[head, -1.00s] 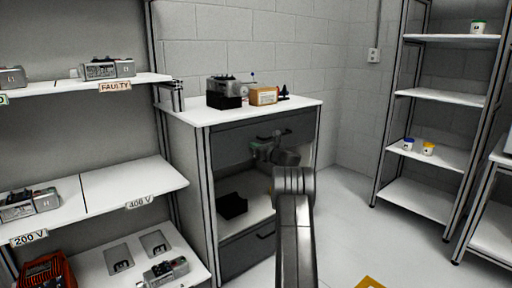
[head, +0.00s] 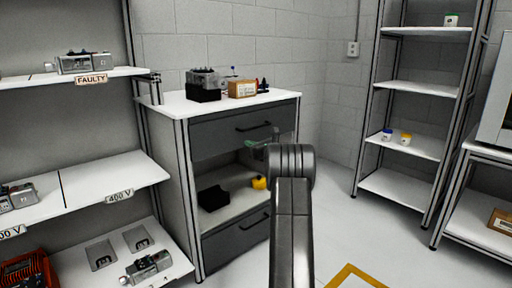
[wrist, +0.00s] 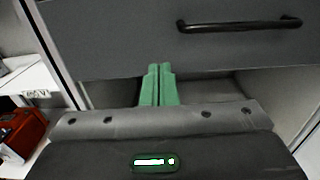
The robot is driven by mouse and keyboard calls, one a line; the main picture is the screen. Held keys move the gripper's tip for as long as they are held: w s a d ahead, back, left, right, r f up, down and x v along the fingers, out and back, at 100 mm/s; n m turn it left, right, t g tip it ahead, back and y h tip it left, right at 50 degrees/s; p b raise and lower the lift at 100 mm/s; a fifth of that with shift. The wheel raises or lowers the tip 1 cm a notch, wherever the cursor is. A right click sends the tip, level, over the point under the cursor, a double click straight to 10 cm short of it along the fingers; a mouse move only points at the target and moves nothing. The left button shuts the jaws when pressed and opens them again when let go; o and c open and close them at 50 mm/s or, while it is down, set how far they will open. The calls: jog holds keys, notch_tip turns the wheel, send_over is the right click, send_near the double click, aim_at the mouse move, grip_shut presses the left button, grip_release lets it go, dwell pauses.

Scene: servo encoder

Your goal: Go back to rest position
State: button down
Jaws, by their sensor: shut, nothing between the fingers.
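My gripper (wrist: 158,84) has green fingers pressed together with nothing between them in the wrist view. It points toward the grey drawer cabinet, with the upper drawer front (wrist: 100,35) and its dark handle (wrist: 240,24) close ahead. In the head view my arm rises from the bottom centre and hides most of the gripper; a bit of green shows beside the cabinet (head: 185,140) near the open shelf below the upper drawer. The upper drawer (head: 235,130) looks shut.
A servo unit on a black block (head: 203,85) and a cardboard box (head: 242,89) stand on the cabinet top. A black bin (head: 213,198) and a yellow item (head: 259,183) sit on its open shelf. Shelving flanks both sides.

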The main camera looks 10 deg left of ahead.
jog(key=v, duration=0.3)
jog(key=shift+d, duration=0.1)
